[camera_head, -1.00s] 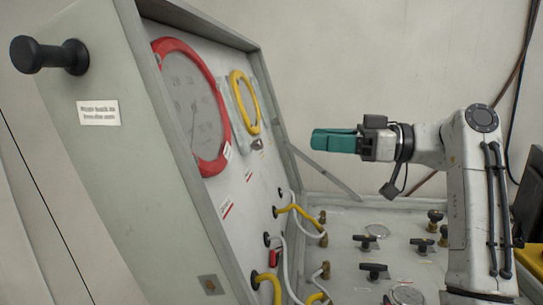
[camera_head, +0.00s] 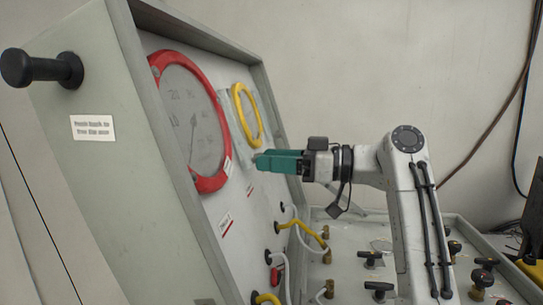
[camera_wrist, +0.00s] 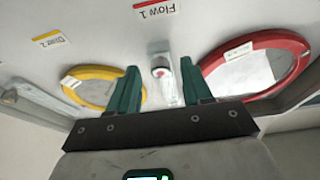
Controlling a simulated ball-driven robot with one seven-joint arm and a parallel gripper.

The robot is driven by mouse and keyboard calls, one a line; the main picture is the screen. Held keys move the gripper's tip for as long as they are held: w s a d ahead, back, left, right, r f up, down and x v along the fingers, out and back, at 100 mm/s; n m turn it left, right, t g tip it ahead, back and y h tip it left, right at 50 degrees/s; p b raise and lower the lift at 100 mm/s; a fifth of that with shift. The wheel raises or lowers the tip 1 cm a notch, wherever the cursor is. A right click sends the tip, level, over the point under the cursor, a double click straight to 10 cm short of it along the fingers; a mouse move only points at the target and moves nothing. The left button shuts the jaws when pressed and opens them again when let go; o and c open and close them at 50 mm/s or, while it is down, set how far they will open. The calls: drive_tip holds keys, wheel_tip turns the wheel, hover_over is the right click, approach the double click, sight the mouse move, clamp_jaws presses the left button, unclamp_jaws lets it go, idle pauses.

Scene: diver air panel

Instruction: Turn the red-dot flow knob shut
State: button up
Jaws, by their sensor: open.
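A small pale knob with a red dot (camera_wrist: 162,72) sits on the panel face in the wrist view, by the end of a clear flow tube (camera_wrist: 168,92) and under a red-edged "Flow 1" label (camera_wrist: 155,10). My gripper's two teal fingers (camera_wrist: 160,66) are open, one on each side of the knob in the picture. I cannot tell how far off the panel they are, and no contact shows. In the head view my gripper (camera_head: 259,163) points left at the panel, just below the yellow-ringed gauge, and I cannot make out the knob there.
The red-ringed gauge (camera_head: 188,120) and yellow-ringed gauge (camera_head: 246,115) flank the flow tube. Yellow and white hoses (camera_head: 311,238) stand out from the panel below my gripper. Black handles (camera_head: 379,289) stand on the lower deck.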

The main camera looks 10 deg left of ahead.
drive_tip(key=shift+a, duration=0.4)
clamp_jaws()
